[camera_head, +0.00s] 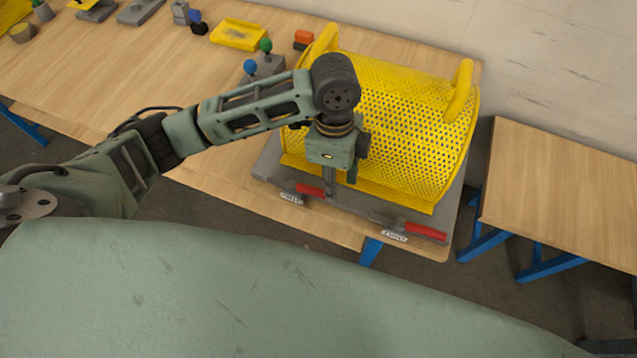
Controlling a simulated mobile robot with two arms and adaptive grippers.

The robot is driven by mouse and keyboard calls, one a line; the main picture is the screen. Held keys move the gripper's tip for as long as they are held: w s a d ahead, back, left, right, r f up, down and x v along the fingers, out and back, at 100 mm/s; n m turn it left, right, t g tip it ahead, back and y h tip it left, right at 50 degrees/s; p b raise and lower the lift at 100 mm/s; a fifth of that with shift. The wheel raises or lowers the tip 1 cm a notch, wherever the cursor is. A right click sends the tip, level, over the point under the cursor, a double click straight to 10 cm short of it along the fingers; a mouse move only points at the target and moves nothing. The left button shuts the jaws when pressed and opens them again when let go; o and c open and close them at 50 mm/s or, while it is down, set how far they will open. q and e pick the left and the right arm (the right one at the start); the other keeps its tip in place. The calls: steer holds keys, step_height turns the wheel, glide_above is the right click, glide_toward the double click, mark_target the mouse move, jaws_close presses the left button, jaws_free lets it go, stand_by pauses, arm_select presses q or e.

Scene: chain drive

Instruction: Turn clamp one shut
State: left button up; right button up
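Two clamps with red handles sit along the front edge of the grey base plate (272,161) that bears the yellow perforated guard (400,125). The left clamp (309,190) has a small white label, too small to read surely. The right clamp (422,231) has a similar label, and its red handle points right. My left gripper (331,188) points down at the right end of the left clamp's red handle. Its fingers look narrow and close together; whether they touch or grip the handle I cannot tell. My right gripper is not in view.
A second table (560,185) stands right, across a gap.

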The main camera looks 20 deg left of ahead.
mark_target(318, 190)
arm_select(q)
steer(key=w+a+r+y, duration=0.1)
steer(key=w+a+r, duration=0.1)
steer(key=a, duration=0.2)
steer(key=shift+m+g, duration=0.3)
steer(key=f, duration=0.2)
steer(key=s+f+p, duration=0.1)
steer(key=f, duration=0.4)
steer(key=shift+s+d+f, duration=0.1)
steer(key=shift+s+f, duration=0.15)
steer(key=shift+s, duration=0.05)
jaws_close()
